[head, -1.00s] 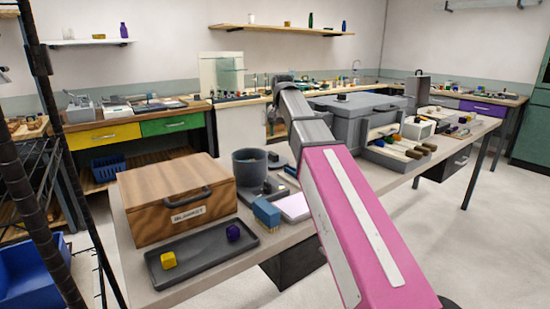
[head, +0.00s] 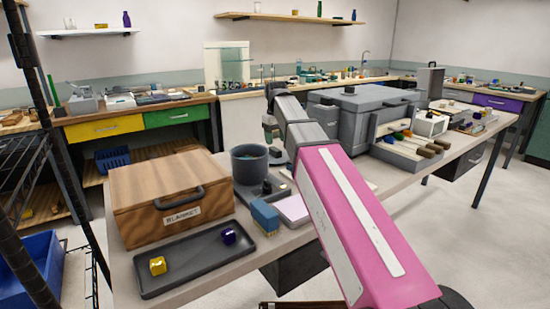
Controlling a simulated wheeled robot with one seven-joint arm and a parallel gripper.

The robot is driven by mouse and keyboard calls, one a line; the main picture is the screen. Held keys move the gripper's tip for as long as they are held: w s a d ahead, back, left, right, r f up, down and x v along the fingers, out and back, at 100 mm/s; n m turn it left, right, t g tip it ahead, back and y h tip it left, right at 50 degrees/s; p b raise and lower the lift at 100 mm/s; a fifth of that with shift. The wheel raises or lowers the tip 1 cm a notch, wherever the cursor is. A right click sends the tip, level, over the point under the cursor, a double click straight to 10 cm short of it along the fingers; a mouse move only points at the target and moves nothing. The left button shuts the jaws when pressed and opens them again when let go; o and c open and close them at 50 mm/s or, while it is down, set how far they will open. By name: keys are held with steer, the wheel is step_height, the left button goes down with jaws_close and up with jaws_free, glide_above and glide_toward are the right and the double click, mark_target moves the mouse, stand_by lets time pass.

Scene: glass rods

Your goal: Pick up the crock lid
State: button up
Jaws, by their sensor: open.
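A dark grey round crock (head: 246,170) stands open on the near bench, right of the wooden box, with something bluish inside. I cannot make out the crock lid for certain. A low dark piece with a small knob (head: 267,187) lies at the crock's right foot and may be it. My gripper (head: 270,134) hangs from the far end of my pink and grey arm, above and behind the crock's right rim. It is open, small and partly hidden by my arm, and I see nothing held in it.
A wooden box labelled BLANKET (head: 170,200) stands left of the crock. A dark tray (head: 195,262) with a yellow and a purple piece lies in front. A blue brush (head: 265,215) lies near the bench edge. A large grey case (head: 345,112) stands behind my arm.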

mark_target(275, 149)
steer(key=shift+w+a+f, duration=0.1)
steer(key=shift+w+f, duration=0.05)
steer(key=shift+f, duration=1.25)
steer(key=shift+w+a+f, duration=0.1)
steer(key=shift+f, duration=1.3)
steer(key=shift+c, duration=0.3)
jaws_close()
